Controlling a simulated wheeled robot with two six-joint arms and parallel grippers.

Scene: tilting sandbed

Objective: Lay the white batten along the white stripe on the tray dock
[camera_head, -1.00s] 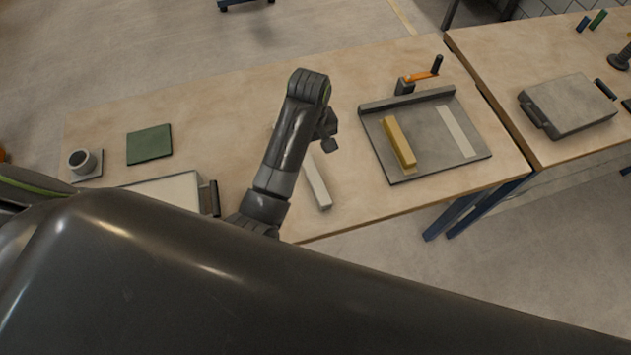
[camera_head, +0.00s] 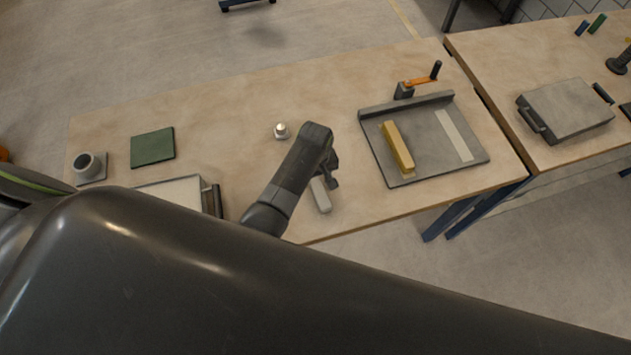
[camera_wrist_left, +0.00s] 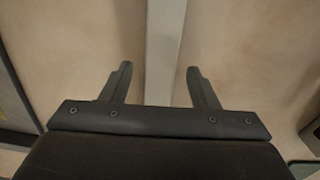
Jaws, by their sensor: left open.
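The white batten (camera_head: 321,197) lies on the wooden table, left of the tray dock, partly hidden by my left arm in the head view. My left gripper (camera_head: 333,178) is open above it. In the left wrist view, the batten (camera_wrist_left: 163,50) runs between the two spread fingers of my left gripper (camera_wrist_left: 158,85), apart from both. The tray dock (camera_head: 410,129) is a grey tray with a raised back edge. The white stripe (camera_head: 454,135) runs along its right part and is bare. A yellow batten (camera_head: 397,148) lies on the dock's left part. My right gripper is not in view.
An orange crank (camera_head: 421,81) stands behind the dock. A small silver knob (camera_head: 281,131), a green mat (camera_head: 152,147), a cup on a plate (camera_head: 88,166) and a shallow white tray (camera_head: 172,190) are to the left. A grey case (camera_head: 568,108) sits on the right table.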

